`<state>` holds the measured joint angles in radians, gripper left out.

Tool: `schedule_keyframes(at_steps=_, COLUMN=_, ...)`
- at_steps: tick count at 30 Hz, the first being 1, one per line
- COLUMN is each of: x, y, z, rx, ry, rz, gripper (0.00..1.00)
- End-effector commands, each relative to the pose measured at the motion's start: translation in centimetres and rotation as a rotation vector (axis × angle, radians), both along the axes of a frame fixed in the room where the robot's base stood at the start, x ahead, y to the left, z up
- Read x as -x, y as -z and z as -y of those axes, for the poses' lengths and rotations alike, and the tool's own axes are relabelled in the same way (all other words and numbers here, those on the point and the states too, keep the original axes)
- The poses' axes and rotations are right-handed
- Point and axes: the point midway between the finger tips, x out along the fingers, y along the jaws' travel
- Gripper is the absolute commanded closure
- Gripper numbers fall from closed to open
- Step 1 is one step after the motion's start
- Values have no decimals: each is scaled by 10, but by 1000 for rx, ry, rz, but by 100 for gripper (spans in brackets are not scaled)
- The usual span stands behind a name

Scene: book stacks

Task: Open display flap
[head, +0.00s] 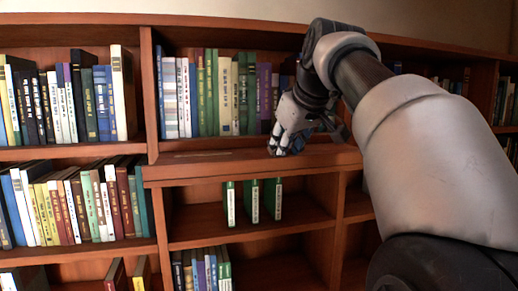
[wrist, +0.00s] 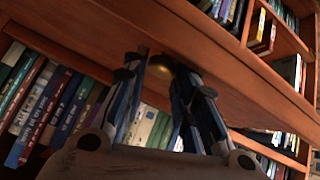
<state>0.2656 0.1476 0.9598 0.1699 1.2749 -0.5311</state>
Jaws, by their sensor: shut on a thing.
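The display flap (head: 215,170) is a brown wooden panel in the middle bay of the bookcase. It juts out roughly level, and the compartment below it shows open. In the wrist view the flap (wrist: 235,85) runs diagonally across the picture. A round brass knob (wrist: 160,67) on it sits between my gripper's fingers. My gripper (head: 285,150) is at the right part of the flap and shut on the knob. The knob is hidden by my fingers in the head view.
More full shelves (head: 75,205) stand at the left. My arm covers much of the right side.

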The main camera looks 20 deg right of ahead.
Motion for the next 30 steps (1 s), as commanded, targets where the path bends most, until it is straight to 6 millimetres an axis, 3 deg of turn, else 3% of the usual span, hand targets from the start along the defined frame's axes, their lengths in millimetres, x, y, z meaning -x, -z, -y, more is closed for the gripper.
schedule_keyframes(at_steps=14, x=-2, y=1, z=2, rx=3, ry=3, rz=-9, gripper=100)
schedule_keyframes(at_steps=15, x=-2, y=1, z=2, rx=3, ry=3, rz=-9, gripper=72)
schedule_keyframes(at_steps=23, x=-1, y=0, z=2, rx=2, ry=2, rz=-10, gripper=55)
schedule_keyframes(at_steps=30, x=-1, y=0, z=1, rx=1, ry=1, rz=-10, gripper=55)
